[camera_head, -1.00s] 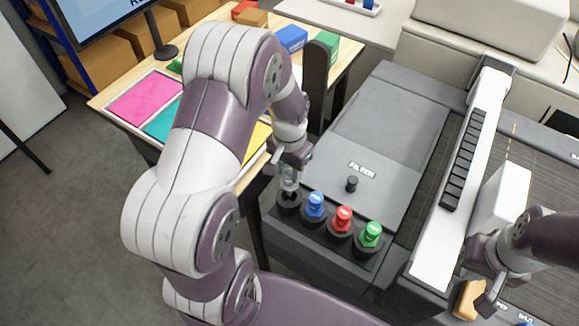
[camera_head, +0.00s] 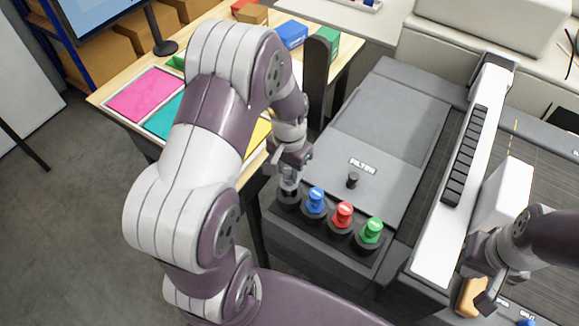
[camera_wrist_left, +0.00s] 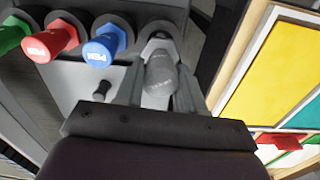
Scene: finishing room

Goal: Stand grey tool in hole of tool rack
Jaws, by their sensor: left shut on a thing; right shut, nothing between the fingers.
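The tool rack (camera_head: 332,239) is a dark strip of round holders on the front of the grey machine. The blue tool (camera_head: 316,198), red tool (camera_head: 343,213) and green tool (camera_head: 370,231) stand upright in its holes. My left gripper (camera_head: 289,187) is at the leftmost holder. In the left wrist view it is shut on the grey tool (camera_wrist_left: 161,75), whose far end is at the dark round holder (camera_wrist_left: 160,32). I cannot tell how deep it sits. My right gripper (camera_head: 486,298) is shut and empty, near a tan block (camera_head: 470,297).
The machine's grey lid (camera_head: 375,165) with a black knob (camera_head: 352,181) lies behind the rack. A white bar (camera_head: 465,170) crosses the machine to the right. A wooden table (camera_head: 110,103) with coloured sheets is at the left.

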